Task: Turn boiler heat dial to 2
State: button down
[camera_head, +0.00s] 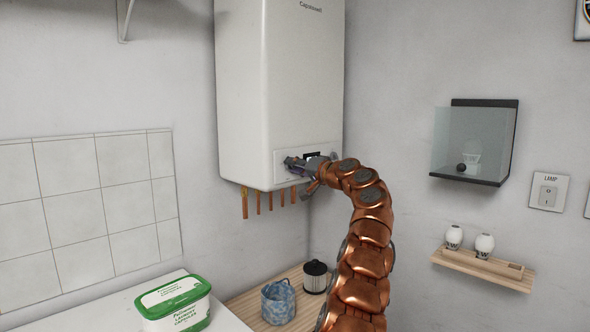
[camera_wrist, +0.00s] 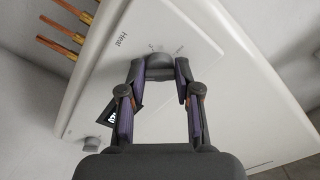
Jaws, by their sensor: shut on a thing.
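The white boiler (camera_head: 268,85) hangs on the wall, with a control panel low on its front. My gripper (camera_head: 296,163) is at the left part of that panel. In the wrist view, my gripper (camera_wrist: 158,72) is shut on the grey heat dial (camera_wrist: 158,66), one finger on each side of it. The word "Heat" is printed beside the dial. A second grey knob (camera_wrist: 91,144) and a dark display (camera_wrist: 112,115), partly behind a finger, are on the same panel.
Copper pipes (camera_head: 245,203) stick out below the boiler. A blue patterned basket (camera_head: 278,303) and a dark-lidded canister (camera_head: 315,277) stand below. A green-lidded tub (camera_head: 175,304) is at lower left. A glass-fronted wall box (camera_head: 473,145) and a bulb shelf (camera_head: 482,268) are at right.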

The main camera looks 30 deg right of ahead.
dwell(0.3)
jog(key=c, duration=0.8)
grip_release()
jog(key=v, duration=1.2)
